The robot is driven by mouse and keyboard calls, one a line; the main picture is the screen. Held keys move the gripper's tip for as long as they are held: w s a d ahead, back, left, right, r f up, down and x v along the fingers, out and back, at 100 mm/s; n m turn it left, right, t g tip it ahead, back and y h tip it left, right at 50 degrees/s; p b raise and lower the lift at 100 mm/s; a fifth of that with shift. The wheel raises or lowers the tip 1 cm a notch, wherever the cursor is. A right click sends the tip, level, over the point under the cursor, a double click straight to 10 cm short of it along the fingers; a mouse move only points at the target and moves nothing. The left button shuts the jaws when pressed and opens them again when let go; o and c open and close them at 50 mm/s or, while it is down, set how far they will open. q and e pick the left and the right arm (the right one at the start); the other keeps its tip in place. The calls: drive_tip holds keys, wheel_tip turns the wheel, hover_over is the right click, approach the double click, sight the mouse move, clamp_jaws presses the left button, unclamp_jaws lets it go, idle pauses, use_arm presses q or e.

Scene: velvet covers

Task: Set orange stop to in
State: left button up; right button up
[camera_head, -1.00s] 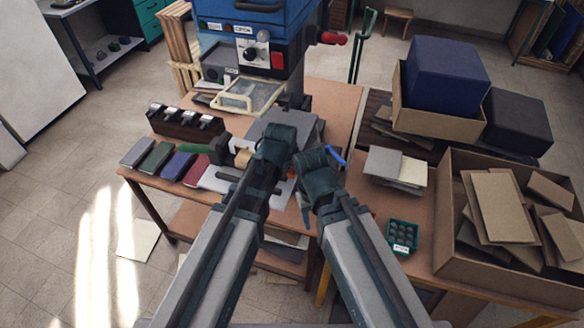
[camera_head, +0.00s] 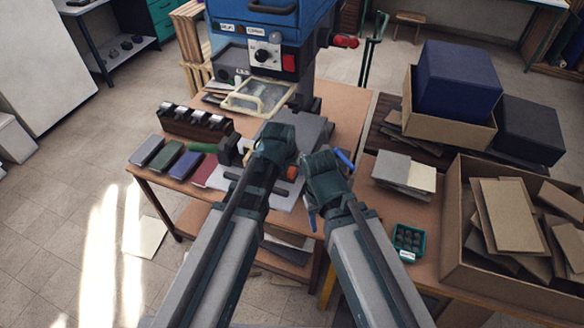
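A small orange part, which looks like the orange stop (camera_head: 292,173), shows between my two wrists at the front of the blue press on the wooden table. Whether either gripper is open or shut does not show.
The blue press (camera_head: 268,40) with a dial and red button stands behind, with a clear guard (camera_head: 258,97) in front. Coloured swatches (camera_head: 165,158) lie at left. A green tray (camera_head: 408,240) and a cardboard box (camera_head: 520,275) of boards are at right.

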use_arm(q)
drive_tip(key=p+v, duration=1.2)
drive_tip(key=v, duration=0.1)
drive_tip(key=shift+s+r+p, duration=0.2)
drive_tip(key=shift+r+p, duration=0.15)
